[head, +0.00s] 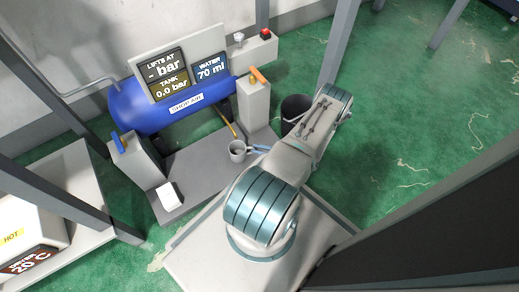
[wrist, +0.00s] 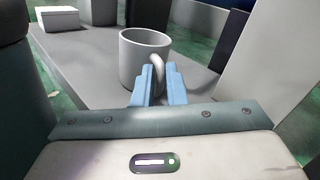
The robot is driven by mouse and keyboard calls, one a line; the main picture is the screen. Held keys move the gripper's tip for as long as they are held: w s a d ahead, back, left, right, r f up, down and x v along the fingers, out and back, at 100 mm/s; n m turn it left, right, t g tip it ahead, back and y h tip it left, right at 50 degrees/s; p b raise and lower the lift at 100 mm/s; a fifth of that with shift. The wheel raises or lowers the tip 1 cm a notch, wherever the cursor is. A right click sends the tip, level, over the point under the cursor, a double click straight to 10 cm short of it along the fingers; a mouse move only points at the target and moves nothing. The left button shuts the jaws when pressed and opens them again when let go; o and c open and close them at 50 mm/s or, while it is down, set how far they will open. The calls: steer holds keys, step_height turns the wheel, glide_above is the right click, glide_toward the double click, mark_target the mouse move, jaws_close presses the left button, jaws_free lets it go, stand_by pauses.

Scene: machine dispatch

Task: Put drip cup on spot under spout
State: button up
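The drip cup (head: 237,151) is a grey mug, upright over the grey platform (head: 205,160) in front of the blue tank. In the wrist view the cup (wrist: 140,60) has its handle turned towards me. My gripper (head: 258,149) has blue fingers, one on each side of the handle; in the wrist view the fingers (wrist: 159,82) look closed on it. I cannot tell whether the cup's base touches the platform. A thin orange-brown pipe (head: 229,124), perhaps the spout, slopes down behind the cup. I cannot make out a marked spot.
The blue tank (head: 150,108) stands behind, with display panels above it. Grey posts with a blue handle (head: 122,141) and an orange handle (head: 259,75) flank the platform. A white box (head: 169,196) sits at its front left. A black bucket (head: 295,106) stands right, behind my arm.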

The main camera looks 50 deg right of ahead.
steer(key=shift+o, duration=1.4)
steer(key=shift+r, duration=0.1)
steer(key=p+v, duration=0.2)
steer(key=v, duration=1)
